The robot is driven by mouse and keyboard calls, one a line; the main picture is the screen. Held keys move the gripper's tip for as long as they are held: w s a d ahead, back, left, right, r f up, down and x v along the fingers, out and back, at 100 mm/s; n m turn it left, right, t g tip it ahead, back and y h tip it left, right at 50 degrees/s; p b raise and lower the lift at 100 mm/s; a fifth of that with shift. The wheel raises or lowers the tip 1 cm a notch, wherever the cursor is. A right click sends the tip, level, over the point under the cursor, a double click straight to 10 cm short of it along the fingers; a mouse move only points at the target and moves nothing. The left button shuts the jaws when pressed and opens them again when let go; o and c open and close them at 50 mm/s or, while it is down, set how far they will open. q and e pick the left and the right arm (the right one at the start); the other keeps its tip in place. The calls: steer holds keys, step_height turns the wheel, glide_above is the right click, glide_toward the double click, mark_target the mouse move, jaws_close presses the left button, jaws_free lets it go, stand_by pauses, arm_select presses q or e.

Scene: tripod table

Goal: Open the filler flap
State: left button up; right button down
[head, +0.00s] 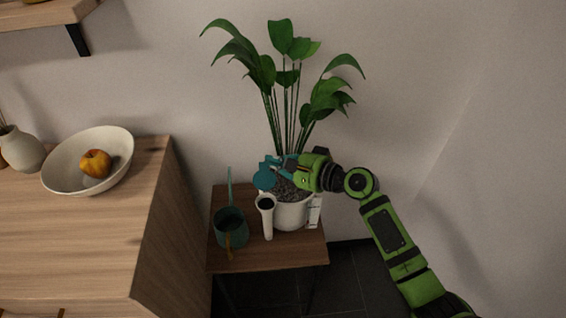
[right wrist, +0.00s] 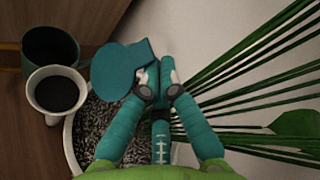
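A white planter pot (head: 291,214) on a small table holds a tall leafy plant. At its front left is a white filler tube (head: 265,206) with a dark, uncovered mouth, which also shows in the right wrist view (right wrist: 57,90). The teal filler flap (head: 264,179) is a round disc with a tab, raised and tilted beside the mouth; it also shows in the right wrist view (right wrist: 117,73). My right gripper (head: 283,165) reaches over the pot from the right. In the right wrist view its teal fingers (right wrist: 158,78) are close together, with the tab seemingly between their tips. My left gripper is not in view.
A dark teal watering can (head: 229,228) stands left of the tube on the small table (head: 290,257). Plant stems (head: 288,115) rise close behind my right gripper. A wooden cabinet (head: 80,240) at left bears a bowl (head: 72,182) with fruit. The wall is close behind.

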steer(key=shift+f, duration=0.1)
steer(key=s+n+t+b, duration=0.1)
steer(key=b, duration=0.3)
steer(key=shift+s+y, duration=0.15)
steer(key=shift+y, duration=0.25)
steer(key=shift+s+r+n, duration=0.15)
steer(key=shift+r+n, duration=0.15)
steer(key=shift+n, duration=0.1)
steer(key=shift+r, duration=0.15)
